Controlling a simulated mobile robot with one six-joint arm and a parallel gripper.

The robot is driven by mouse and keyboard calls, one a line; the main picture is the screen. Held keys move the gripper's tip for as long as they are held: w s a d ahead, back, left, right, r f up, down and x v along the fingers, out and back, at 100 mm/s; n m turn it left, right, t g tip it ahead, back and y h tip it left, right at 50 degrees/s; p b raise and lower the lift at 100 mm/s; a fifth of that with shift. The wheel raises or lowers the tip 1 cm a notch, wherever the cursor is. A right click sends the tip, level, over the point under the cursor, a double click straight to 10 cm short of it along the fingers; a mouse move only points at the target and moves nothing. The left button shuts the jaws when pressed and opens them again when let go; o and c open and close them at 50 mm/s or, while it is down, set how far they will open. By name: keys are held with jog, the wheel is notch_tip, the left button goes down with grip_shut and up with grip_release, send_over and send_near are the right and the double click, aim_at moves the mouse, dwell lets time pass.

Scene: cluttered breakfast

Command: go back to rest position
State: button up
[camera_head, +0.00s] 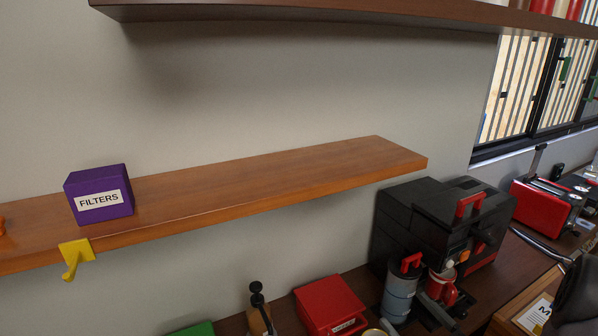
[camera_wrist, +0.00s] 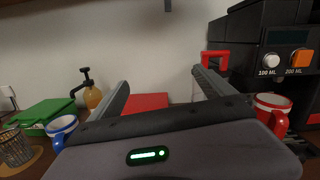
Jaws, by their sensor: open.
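My gripper (camera_wrist: 162,88) shows in the wrist view with its two grey fingers spread apart and nothing held between them. A red box (camera_wrist: 146,102) lies beyond the fingers, partly hidden by the gripper body. A red mug (camera_wrist: 272,106) is close to the right of the gripper, beside the black coffee machine (camera_wrist: 272,35). A blue mug (camera_wrist: 62,126) is at the left.
The coffee machine (camera_head: 415,225) stands on the counter under a wooden shelf (camera_head: 290,185) with a purple FILTERS box (camera_head: 99,194) and a yellow hook (camera_head: 75,257). A green box (camera_wrist: 44,112) and pump bottle (camera_wrist: 93,97) are left. A red toaster (camera_head: 545,205) is far right.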

jog(key=s+a+r+n+g+y, duration=0.35)
jog(key=a+r+n+g, duration=0.2)
jog(key=a, duration=0.35)
jog(key=s+a+r+n+g+y, duration=0.35)
jog(key=a+n+g, duration=0.3)
jog(key=a, duration=0.35)
jog(key=s+a+n+g+h, duration=0.4)
jog(key=s+n+g+h, duration=0.15)
jog(key=s+n, duration=0.35)
jog(key=s+d+r+n+t+h, duration=0.3)
jog(key=d+r+n+t+h, duration=0.1)
jog(key=h, duration=0.3)
jog(key=shift+s+d+r+t, duration=0.35)
jog(key=shift+d+r+t, duration=0.25)
jog(key=shift+d+t, duration=0.25)
